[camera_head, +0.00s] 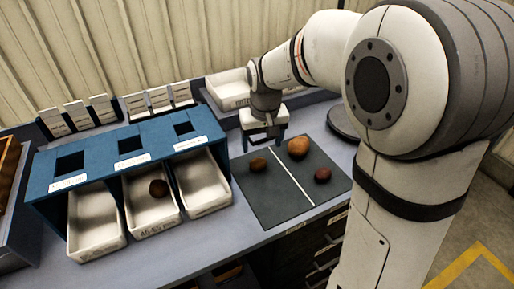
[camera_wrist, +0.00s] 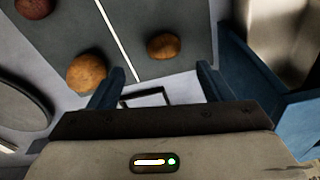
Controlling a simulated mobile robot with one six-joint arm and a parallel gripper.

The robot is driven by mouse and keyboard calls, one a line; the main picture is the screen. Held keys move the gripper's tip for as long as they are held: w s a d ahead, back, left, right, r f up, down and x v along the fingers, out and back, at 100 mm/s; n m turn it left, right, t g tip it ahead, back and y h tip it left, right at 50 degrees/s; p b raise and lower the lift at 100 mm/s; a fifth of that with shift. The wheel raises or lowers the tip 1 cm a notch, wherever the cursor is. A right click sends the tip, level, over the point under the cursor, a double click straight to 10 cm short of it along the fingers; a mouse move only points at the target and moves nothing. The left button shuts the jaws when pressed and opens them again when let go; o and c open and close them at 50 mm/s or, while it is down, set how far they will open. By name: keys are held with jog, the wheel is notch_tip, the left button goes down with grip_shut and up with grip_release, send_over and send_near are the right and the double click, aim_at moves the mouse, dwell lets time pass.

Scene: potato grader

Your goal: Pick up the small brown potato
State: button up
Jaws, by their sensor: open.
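The small brown potato (camera_head: 258,164) lies on the left half of a dark mat (camera_head: 270,207), left of its white line. In the wrist view the small brown potato (camera_wrist: 163,46) lies beyond the space between my fingers, nothing covering it. My gripper (camera_head: 264,141) is open and empty near the mat's back edge, behind the potato and apart from it. Its two blue fingers show spread in the wrist view (camera_wrist: 160,84). A larger orange-brown potato (camera_head: 298,147) and a small reddish potato (camera_head: 322,175) lie right of the line.
A blue grader (camera_head: 100,160) with three white trays stands left of the mat. The middle tray (camera_head: 138,221) holds a dark potato (camera_head: 158,188). A white bin (camera_head: 222,88) stands behind. A dark round disc (camera_head: 343,122) sits right of the mat. The mat's front is clear.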

aim_at(258, 160)
jog(key=shift+w+a+f, duration=0.3)
jog(key=shift+w+a, duration=0.05)
jog(key=shift+w+f, duration=0.15)
jog(key=shift+f, duration=0.1)
notch_tip(258, 160, down, 7)
jog(key=shift+w+a+f+p, duration=0.1)
jog(key=shift+w+f+p, duration=0.1)
jog(key=shift+p, duration=0.15)
jog(key=shift+s, duration=0.1)
jog(key=c, duration=1.1)
jog(key=shift+r, duration=0.1)
jog(key=shift+c, duration=0.2)
